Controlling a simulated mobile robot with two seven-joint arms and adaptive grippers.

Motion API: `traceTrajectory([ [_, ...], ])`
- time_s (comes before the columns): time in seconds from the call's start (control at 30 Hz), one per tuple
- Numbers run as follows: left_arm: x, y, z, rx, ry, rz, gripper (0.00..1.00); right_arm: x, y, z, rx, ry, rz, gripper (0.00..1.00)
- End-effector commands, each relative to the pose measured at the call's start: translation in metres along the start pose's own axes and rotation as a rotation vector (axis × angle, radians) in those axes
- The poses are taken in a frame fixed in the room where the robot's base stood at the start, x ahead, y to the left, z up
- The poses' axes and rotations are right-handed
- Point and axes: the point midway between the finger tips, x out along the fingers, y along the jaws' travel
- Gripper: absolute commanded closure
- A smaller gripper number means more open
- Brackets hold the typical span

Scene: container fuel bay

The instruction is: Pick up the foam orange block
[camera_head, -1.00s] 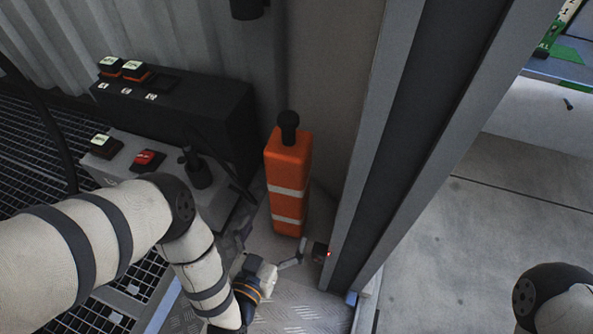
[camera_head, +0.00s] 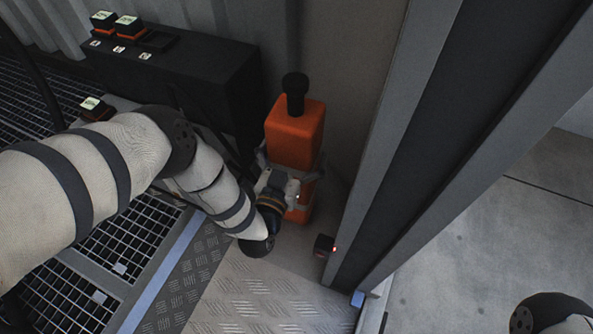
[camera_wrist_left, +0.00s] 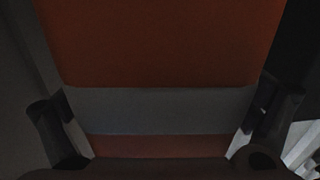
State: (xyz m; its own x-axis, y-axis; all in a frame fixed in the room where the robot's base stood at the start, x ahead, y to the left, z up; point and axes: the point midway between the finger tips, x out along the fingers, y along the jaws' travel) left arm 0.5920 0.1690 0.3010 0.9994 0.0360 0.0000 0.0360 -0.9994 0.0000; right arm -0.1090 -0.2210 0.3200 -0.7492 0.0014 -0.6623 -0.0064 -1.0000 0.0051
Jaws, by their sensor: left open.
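The foam orange block (camera_head: 294,136) stands upright in the corner, with a black knob on its top. My left gripper (camera_head: 292,172) is at its lower half, with a finger on either side of it. The gripper hides part of the block's front, including most of its pale bands. In the left wrist view the block (camera_wrist_left: 160,40) fills the middle, with a grey band across it. The two fingers of the left gripper (camera_wrist_left: 160,130) are spread at its left and right sides; I cannot tell whether they touch it. The right gripper is not in view.
A grey post (camera_head: 415,130) rises close on the right. A small dark device with a red light (camera_head: 323,246) sits at the post's foot. The tread-plate floor (camera_head: 250,300) in front is clear.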

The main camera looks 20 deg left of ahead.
Motion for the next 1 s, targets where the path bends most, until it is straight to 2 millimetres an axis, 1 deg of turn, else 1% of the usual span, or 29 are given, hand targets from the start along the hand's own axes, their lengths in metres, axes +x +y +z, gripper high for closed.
traceTrajectory([
  [0.07,0.0,0.0,-0.001,0.0,0.001,0.0,0.0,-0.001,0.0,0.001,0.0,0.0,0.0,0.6],
  [0.1,0.0,0.0,-0.001,0.0,0.001,0.0,0.02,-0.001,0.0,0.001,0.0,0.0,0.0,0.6],
  [0.17,0.0,0.0,-0.001,0.0,0.0,0.0,0.16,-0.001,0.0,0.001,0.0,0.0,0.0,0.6],
  [0.2,0.0,0.0,-0.001,0.0,0.0,0.0,0.25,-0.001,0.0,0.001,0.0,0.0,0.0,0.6],
  [0.37,-0.001,0.0,-0.001,0.0,0.0,0.0,0.61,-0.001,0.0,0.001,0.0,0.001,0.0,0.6],
  [0.4,-0.001,0.0,0.0,0.0,-0.001,0.0,0.7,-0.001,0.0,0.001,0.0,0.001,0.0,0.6],
  [0.43,-0.001,0.0,0.0,0.0,-0.001,0.0,0.75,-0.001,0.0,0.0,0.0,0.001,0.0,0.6],
  [0.6,-0.001,0.0,-0.001,0.0,0.0,0.0,0.75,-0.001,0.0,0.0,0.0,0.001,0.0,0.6],
  [0.67,0.0,0.0,-0.005,0.0,0.001,0.0,0.75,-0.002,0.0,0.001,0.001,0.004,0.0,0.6],
  [0.77,0.001,0.0,-0.029,0.0,0.007,0.001,0.75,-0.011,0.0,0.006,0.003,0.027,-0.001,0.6],
  [0.8,0.001,0.0,-0.041,0.0,0.009,0.001,0.75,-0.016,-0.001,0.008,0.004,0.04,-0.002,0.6],
  [0.9,0.001,0.0,-0.07,-0.001,0.01,0.001,0.75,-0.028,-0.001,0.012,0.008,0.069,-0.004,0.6],
  [1.0,0.001,0.0,-0.09,-0.001,0.008,0.001,0.75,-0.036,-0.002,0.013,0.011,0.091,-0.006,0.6],
])
